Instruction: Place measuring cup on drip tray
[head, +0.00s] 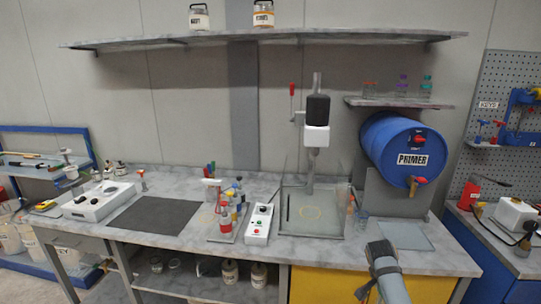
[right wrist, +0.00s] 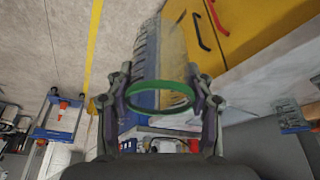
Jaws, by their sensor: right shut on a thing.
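The measuring cup (right wrist: 170,62) is clear, with graduation marks and a green ring at its near end. It lies between the two fingers of my right gripper (right wrist: 162,97) in the right wrist view, and the gripper is shut on it. In the head view my right arm reaches up from the bottom, in front of the bench; the cup cannot be made out there. The drip tray (head: 405,236) appears as a flat grey panel on the bench, below the tap of the blue primer drum (head: 400,148). My left gripper is out of view.
A clear-walled box with a mixer (head: 316,205) stands left of the tray. Small clear glassware (head: 362,220) stands at the tray's left edge. The yellow cabinet (head: 335,284) is below the bench top. The tray's surface looks bare.

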